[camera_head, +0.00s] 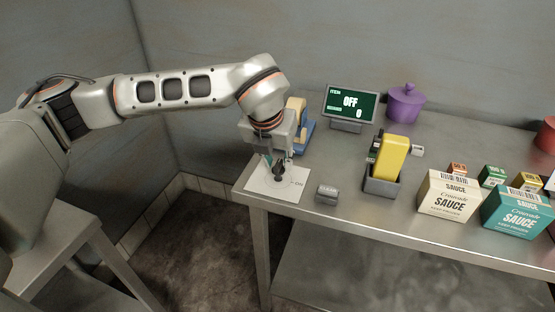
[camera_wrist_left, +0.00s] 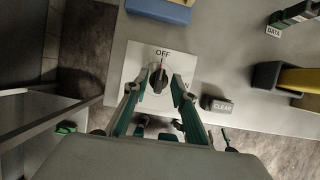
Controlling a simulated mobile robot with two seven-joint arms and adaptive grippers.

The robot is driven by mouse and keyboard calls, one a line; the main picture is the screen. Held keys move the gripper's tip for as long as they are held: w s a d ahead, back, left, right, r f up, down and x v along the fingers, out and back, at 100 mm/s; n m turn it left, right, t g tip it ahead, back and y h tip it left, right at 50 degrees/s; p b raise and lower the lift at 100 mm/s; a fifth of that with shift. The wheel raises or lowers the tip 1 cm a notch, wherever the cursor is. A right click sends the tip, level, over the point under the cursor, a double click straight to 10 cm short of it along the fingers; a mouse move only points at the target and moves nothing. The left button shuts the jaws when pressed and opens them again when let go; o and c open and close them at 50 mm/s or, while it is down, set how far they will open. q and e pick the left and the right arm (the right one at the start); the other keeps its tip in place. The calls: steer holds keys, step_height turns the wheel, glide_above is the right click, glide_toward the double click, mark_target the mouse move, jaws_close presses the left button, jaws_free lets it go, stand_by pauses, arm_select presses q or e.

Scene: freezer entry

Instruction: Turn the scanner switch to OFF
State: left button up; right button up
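The scanner switch is a dark knob (camera_wrist_left: 158,82) on a white plate (camera_wrist_left: 133,68) at the table's left end. Its red pointer mark points up to the word OFF in the left wrist view. In the head view, the knob (camera_head: 279,174) is partly hidden, with ON lettered on the plate (camera_head: 262,183) to its right. My left gripper (camera_wrist_left: 158,84) points down at the plate, its two fingers on either side of the knob with visible gaps; it looks open. My right gripper is not in view.
A grey CLEAR button (camera_head: 327,193) sits right of the plate. Farther right are a yellow scanner in a grey holder (camera_head: 382,184) and sauce boxes (camera_head: 449,194). A blue-based object (camera_head: 304,133) stands behind the gripper, and a purple pot (camera_head: 405,105) at the back.

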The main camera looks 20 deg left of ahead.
arm_select(q)
steer(key=v, duration=1.2)
stand_by(0.3)
